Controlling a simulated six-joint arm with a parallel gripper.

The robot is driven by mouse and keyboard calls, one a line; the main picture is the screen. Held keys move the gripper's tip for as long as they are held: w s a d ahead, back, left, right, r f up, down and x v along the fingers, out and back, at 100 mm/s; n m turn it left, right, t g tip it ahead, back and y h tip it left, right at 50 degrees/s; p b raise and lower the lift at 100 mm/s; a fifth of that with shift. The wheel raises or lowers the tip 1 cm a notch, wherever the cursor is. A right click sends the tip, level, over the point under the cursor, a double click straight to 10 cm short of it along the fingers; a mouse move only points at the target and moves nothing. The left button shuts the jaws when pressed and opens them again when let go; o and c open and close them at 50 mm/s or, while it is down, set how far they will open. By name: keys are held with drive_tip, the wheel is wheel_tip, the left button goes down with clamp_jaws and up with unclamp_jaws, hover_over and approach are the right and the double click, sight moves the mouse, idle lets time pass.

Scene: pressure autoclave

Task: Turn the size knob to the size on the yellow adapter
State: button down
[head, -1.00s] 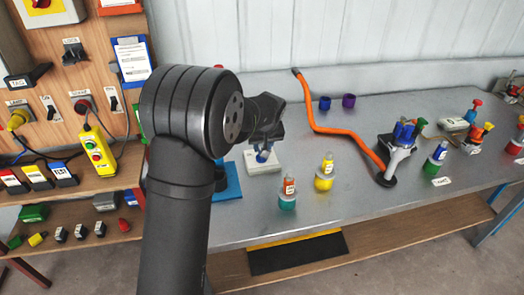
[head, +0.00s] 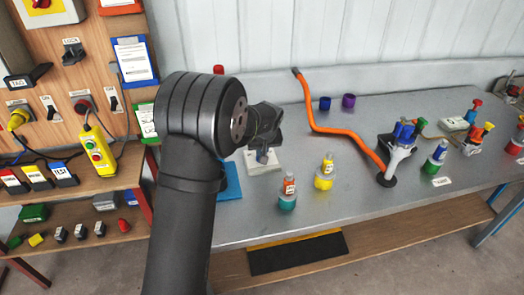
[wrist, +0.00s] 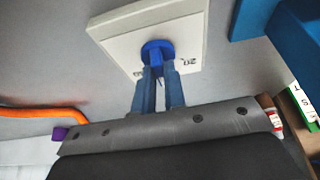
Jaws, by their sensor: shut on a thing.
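The size knob (wrist: 157,50) is a blue dial on a white plate (wrist: 118,40) in the wrist view. The plate also shows in the head view (head: 266,166). My gripper (wrist: 160,78) has its two blue fingers shut on the knob; it also shows in the head view (head: 263,150). A number that looks like 20 is printed right of the knob, upside down. Another mark to its left is partly hidden. A yellow piece with a white label (head: 325,172), likely the yellow adapter, stands upright on the bench right of my gripper. Its label is too small to read.
A teal piece with an orange top (head: 288,192) stands beside the yellow one. A blue pad (head: 228,182) lies left of the plate. Bare bench lies behind the small pieces.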

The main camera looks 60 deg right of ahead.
drive_tip(key=m+g, duration=0.1)
drive_tip(key=m, duration=0.1)
drive_tip(key=m+h, duration=0.1)
drive_tip(key=m, duration=0.2)
drive_tip(key=shift+w+a+g, duration=0.1)
drive_tip(key=shift+w+g, duration=0.1)
drive_tip(key=shift+g, duration=0.2)
drive_tip(key=shift+w+m+g, duration=0.1)
drive_tip(key=shift+m+g, duration=0.8)
drive_tip(key=shift+m, duration=1.5)
drive_tip(key=c, duration=1.5)
unclamp_jaws()
drive_tip(key=shift+r, duration=0.1)
